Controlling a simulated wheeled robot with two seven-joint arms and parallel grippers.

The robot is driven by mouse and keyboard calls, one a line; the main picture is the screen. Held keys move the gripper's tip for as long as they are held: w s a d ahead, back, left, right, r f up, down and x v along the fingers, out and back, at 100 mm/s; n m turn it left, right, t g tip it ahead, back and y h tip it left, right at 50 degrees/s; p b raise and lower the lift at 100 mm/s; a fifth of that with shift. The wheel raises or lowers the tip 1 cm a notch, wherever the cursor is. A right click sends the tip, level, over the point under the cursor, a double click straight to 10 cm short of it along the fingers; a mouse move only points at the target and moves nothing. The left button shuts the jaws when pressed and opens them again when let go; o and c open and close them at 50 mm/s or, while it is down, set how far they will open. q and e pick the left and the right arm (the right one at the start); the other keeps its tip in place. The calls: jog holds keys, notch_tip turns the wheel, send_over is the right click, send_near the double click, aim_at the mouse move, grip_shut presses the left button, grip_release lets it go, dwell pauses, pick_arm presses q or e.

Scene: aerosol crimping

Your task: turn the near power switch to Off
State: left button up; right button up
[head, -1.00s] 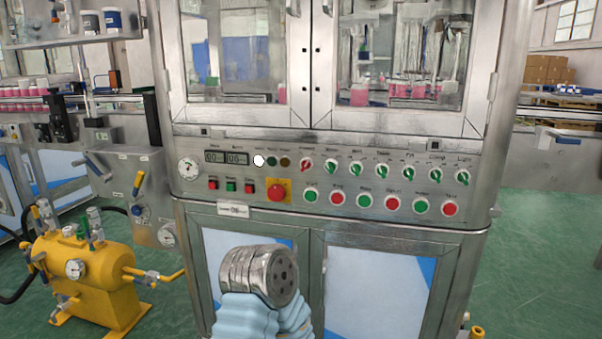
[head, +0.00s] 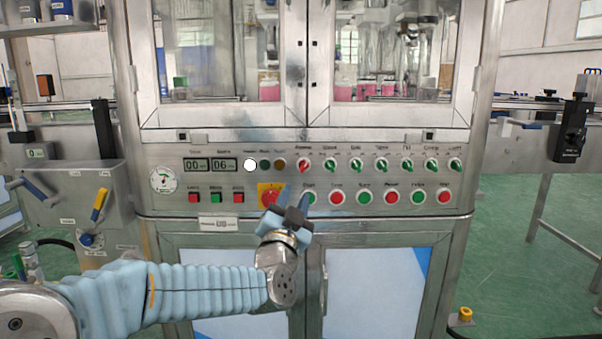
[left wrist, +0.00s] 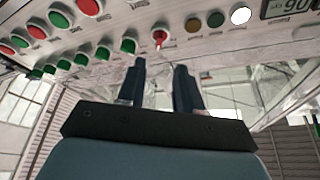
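The power switch (head: 303,165) is a small red rotary knob on a pale round base, at the left end of the switch row on the steel machine's panel. Its handle looks close to upright; its small markings are unreadable. It also shows in the left wrist view (left wrist: 158,38), at the top middle. My left gripper (head: 295,194) is in front of the panel, just below the switch in the head view. Its two dark fingers (left wrist: 160,64) are apart and empty, pointing toward the switch without visibly touching it. My right gripper is not in view.
Several green rotary switches (head: 381,165) continue the row to the right. Green and red push buttons (head: 391,197) sit below. A red emergency stop (head: 269,196) on a yellow plate is close beside my left gripper. Glass doors (head: 225,55) are above the panel.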

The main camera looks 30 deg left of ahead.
aim_at(303, 169)
pick_arm(q)
jog(key=p+x, duration=0.1)
jog(key=x, duration=0.8)
jog(key=shift+w+r, duration=0.1)
jog(key=shift+w, duration=0.25)
grip_shut()
